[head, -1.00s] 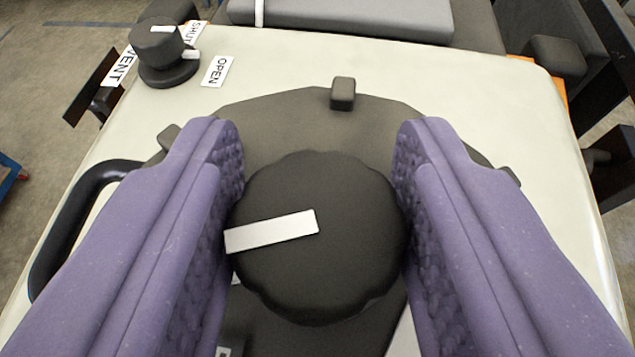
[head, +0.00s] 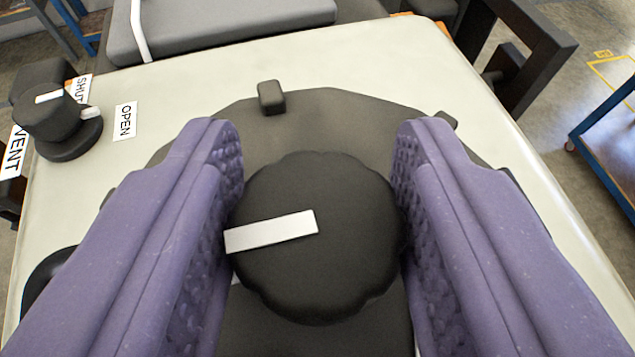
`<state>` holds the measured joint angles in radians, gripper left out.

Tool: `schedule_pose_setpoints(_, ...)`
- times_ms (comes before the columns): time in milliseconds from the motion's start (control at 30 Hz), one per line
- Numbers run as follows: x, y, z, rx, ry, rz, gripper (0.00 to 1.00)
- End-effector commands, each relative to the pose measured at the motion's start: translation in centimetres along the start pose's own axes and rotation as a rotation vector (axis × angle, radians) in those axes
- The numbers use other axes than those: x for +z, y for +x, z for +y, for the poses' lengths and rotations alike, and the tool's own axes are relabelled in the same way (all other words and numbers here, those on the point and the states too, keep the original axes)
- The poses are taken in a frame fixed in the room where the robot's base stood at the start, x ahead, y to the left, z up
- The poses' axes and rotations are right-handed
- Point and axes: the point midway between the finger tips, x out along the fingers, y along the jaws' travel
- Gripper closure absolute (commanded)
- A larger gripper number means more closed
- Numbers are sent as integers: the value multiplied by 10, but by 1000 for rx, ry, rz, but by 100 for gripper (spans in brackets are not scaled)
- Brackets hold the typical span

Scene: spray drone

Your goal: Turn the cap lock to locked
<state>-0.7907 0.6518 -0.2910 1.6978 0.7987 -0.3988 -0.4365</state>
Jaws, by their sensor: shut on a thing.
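The cap lock is a round black knob with a scalloped edge (head: 335,270). A white bar (head: 270,232) on its top points to the left in the picture. My gripper (head: 318,150) has two purple padded fingers, one on each side of the cap, shut on it. The cap sits on a dark round plate (head: 320,115) on the pale tank top (head: 210,105). Small dark lugs stand on the plate's rim, one at the far side (head: 271,97). The fingers hide parts of the plate at left and right. No locked marking for the cap is readable here.
A smaller black vent knob (head: 60,118) stands at upper left beside labels VENT (head: 14,152), SHUT (head: 80,88) and OPEN (head: 125,121). A dark handle (head: 45,275) is partly hidden at lower left. A grey padded block (head: 220,25) lies beyond the tank.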

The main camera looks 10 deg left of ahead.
Motion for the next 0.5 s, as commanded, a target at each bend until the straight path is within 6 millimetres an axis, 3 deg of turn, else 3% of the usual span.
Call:
schedule_pose_setpoints(400, 1, 0, 0, 4, 3, -1, 85)
schedule_pose_setpoints(433, 1, 0, 0, 4, 3, -1, 52)
schedule_pose_setpoints(500, 1, 0, 0, 4, 2, -2, 36)
